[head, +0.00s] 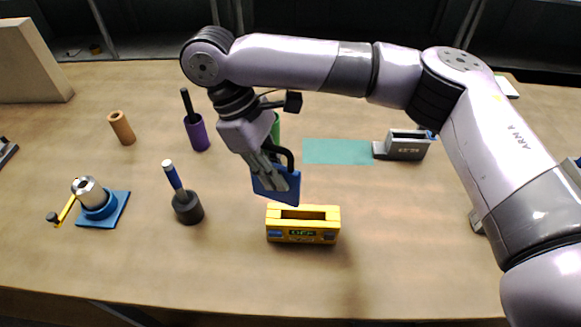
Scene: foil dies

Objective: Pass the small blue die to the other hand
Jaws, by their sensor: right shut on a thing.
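My right gripper (270,163) comes in from the right and hangs over the middle of the table. It is shut on a small blue die (277,185), a flat blue plate with a dark curved handle on top. The die is held in the air, tilted, just above and behind a yellow slotted block (302,224). The fingers hide part of the die, and I cannot see exactly how they grip it. My left gripper is not in view.
A blue-based press (97,203), a dark cup (187,207) with a blue-handled tool, a purple cup (198,133) and a brown cylinder (121,128) stand at left. A grey slotted block (403,145) stands right of a flat green mat (338,151). The table front is clear.

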